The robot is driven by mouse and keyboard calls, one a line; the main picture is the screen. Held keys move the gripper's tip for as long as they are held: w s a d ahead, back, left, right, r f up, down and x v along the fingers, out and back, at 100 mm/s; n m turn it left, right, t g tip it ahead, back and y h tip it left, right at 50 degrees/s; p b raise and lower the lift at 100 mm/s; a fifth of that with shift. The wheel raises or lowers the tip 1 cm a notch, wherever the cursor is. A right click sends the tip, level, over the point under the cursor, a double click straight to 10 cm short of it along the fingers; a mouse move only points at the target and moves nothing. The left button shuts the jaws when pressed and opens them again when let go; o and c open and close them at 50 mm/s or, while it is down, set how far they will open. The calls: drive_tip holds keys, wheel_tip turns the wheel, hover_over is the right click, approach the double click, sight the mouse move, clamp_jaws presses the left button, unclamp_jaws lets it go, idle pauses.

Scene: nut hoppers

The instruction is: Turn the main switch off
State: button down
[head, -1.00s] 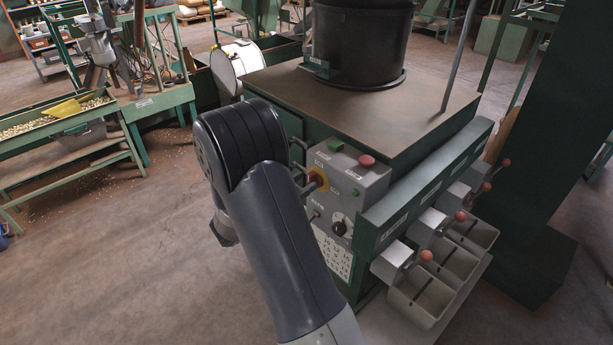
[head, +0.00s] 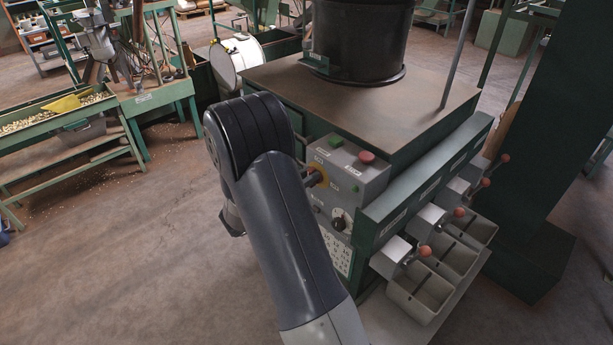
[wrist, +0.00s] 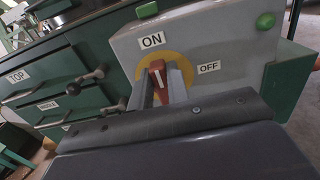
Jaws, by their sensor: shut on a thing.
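The main switch is a red rotary handle (wrist: 157,78) with a white mark on a yellow round plate (wrist: 181,66), on the front of a grey control box (head: 347,175). In the wrist view its handle stands near upright, tilted slightly, below the ON label (wrist: 152,40); the OFF label (wrist: 209,67) is to its right. My gripper (wrist: 162,88) is shut on the handle, a finger on either side. In the head view the yellow plate (head: 319,174) shows, and my arm partly hides the gripper.
Bins with red-knobbed levers (head: 425,251) stand to the right.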

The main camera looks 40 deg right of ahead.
drive_tip(key=shift+f+b, duration=0.1)
drive_tip(key=shift+b, duration=0.3)
drive_tip(key=m+b, duration=0.5)
drive_tip(key=b, duration=0.4)
drive_tip(key=s+f+m+b, duration=0.1)
drive_tip(key=m+b, duration=0.4)
drive_tip(key=b, duration=0.3)
drive_tip(key=s+f+m+b, duration=0.1)
drive_tip(key=m+b, duration=0.4)
drive_tip(key=b, duration=0.4)
drive_tip(key=shift+d+f+b, duration=0.1)
drive_tip(key=shift+d+b, duration=0.05)
drive_tip(key=shift+b, duration=0.15)
drive_tip(key=m+b, duration=0.3)
drive_tip(key=b, duration=0.1)
drive_tip(key=shift+s, duration=0.1)
drive_tip(key=shift+b, duration=0.3)
drive_tip(key=c, duration=1.4)
unclamp_jaws()
drive_tip(key=shift+o, duration=0.2)
